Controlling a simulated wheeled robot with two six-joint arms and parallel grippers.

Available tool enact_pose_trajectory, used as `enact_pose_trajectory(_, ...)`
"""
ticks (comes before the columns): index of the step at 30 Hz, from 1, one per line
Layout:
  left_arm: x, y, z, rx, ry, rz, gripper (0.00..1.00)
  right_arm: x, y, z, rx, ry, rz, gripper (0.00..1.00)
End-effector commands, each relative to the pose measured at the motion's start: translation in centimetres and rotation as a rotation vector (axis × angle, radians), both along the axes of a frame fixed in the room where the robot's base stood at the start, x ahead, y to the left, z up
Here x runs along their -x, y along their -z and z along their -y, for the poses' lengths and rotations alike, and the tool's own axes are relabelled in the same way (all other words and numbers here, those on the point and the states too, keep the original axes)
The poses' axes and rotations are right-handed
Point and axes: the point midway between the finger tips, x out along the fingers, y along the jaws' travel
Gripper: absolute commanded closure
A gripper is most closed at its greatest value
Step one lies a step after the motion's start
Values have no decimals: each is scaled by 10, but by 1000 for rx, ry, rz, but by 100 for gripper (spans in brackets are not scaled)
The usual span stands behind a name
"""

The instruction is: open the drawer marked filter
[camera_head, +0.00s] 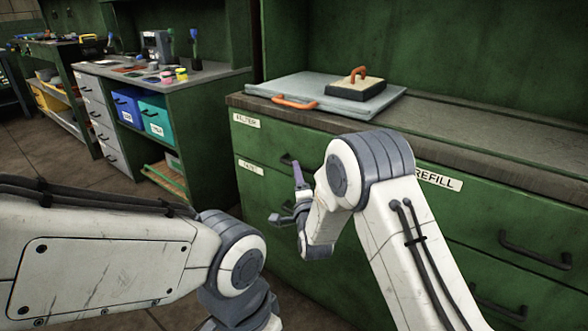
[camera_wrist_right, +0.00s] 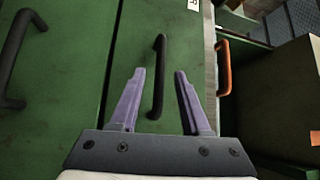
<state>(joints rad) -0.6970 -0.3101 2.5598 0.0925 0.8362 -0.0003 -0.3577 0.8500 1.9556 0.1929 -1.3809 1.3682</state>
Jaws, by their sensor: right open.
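The drawer marked FILTER (camera_head: 263,141) is the upper left drawer of the green cabinet and looks shut. Its label (camera_head: 246,121) sits at its upper left corner. Its dark bar handle (camera_head: 290,160) is partly hidden by my right arm; it also shows in the right wrist view (camera_wrist_right: 158,76). My right gripper (camera_head: 293,188) is open, with purple fingers, in front of this drawer. In the wrist view the handle lies between and beyond the open fingertips (camera_wrist_right: 158,72), apart from both fingers. My left arm is in the head view, but its gripper is not visible.
A lower drawer handle (camera_head: 280,218) is just below. The REFILL drawer (camera_head: 480,210) is to the right, partly behind my right arm.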

Motion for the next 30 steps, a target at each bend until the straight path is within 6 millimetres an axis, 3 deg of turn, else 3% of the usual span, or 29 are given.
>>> enact_pose_trajectory(3, 0, 5, 0, 0, 0, 0, 50, -21, -3, -3, -2, 0, 3, 53)
enact_pose_trajectory(9, 0, 8, 0, 0, 0, 0, 50, -40, -5, -6, 1, 0, -1, 53)
enact_pose_trajectory(19, 0, 8, 0, 0, 0, 0, 50, -44, -6, -7, 1, 0, -2, 53)
enact_pose_trajectory(20, 0, 8, 0, 0, 0, 0, 50, -44, -6, -7, 1, 0, -2, 57)
enact_pose_trajectory(23, 0, 8, 0, 0, 0, 0, 50, -44, -6, -7, 1, -1, -2, 95)
enact_pose_trajectory(24, 0, 8, 0, 0, 0, 0, 50, -44, -6, -8, 1, -1, -2, 100)
enact_pose_trajectory(30, 0, 8, 0, 0, 0, 0, 50, -44, -6, -8, 1, -1, -2, 100)
